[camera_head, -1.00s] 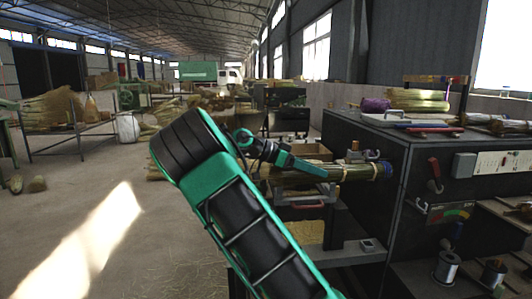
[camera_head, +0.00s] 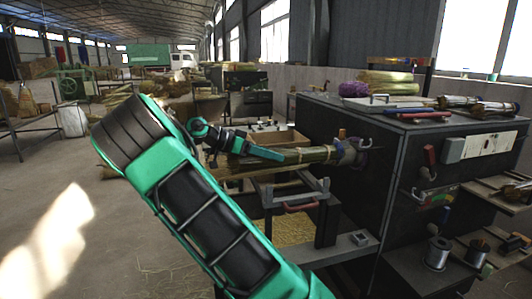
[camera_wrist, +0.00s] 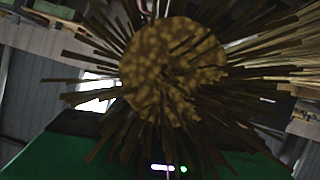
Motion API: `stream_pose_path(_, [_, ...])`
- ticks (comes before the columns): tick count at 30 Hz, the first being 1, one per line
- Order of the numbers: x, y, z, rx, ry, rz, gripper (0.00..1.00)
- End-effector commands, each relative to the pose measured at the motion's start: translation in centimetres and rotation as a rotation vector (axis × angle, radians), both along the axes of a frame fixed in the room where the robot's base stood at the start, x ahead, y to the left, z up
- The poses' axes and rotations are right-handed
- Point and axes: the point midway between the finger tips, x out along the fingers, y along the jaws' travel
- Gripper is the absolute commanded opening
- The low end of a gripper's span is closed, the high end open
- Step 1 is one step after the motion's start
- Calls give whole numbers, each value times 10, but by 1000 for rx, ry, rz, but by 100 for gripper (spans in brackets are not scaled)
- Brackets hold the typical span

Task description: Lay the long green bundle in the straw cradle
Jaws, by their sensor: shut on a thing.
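My gripper (camera_head: 278,154) is shut on a long straw bundle (camera_head: 312,155) in the head view. The bundle is greenish-tan, bound with bands, and lies roughly level. Its right end is by a grey fitting (camera_head: 350,152) on the dark machine's side; I cannot tell whether they touch. A metal frame with a red handle (camera_head: 300,207) stands below the bundle, with a visible gap between them. I cannot tell whether this frame is the cradle. In the wrist view, a round cut bundle end (camera_wrist: 175,70) with splayed dark straws fills the middle; the fingers are hidden.
The dark machine cabinet (camera_head: 345,118) blocks the right side. A yellow-green bundle (camera_head: 390,78) and a purple item (camera_head: 354,89) lie on its top. A wooden box (camera_head: 272,139) stands behind the bundle. The left floor (camera_head: 110,225) is open.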

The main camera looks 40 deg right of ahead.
Motion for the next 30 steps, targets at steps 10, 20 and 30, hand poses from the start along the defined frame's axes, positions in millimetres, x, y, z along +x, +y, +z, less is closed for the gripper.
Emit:
stream_pose_path(10, [1,4,-36,1,3,5,19])
stream_pose_path(20, [1,4,-67,0,1,5,19])
stream_pose_path(30, [1,4,-80,0,0,5,19])
